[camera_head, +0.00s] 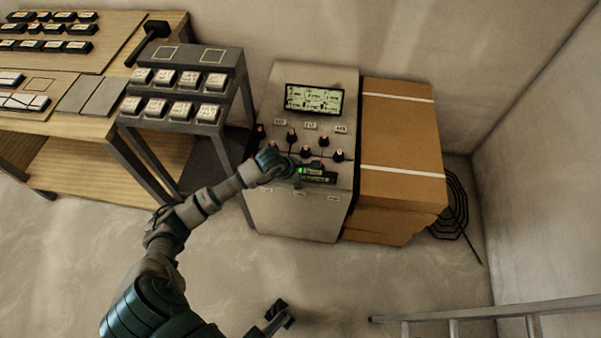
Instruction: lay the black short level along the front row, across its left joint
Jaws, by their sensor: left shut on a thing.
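My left gripper (290,168) reaches in from the left over the sloped front of a pale grey cabinet (300,222). It is shut on a small black bar with a bright green spot, which looks like the black short level (318,174). The bar lies close above or on the cabinet's lower face; contact cannot be told. Dark red-tipped knobs (323,142) stand just behind it, and small pale plates run along in front. The gripper hides part of the surface; no tile joint can be made out. A dark end, apparently my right gripper (279,314), shows low down, its jaws unclear.
A lit display (314,100) tops the cabinet. Brown boxes (400,130) stand against its right side. A dark stand (195,57) with several pale blocks and a wooden bench (90,65) are at left. A ladder (490,312) lies at lower right.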

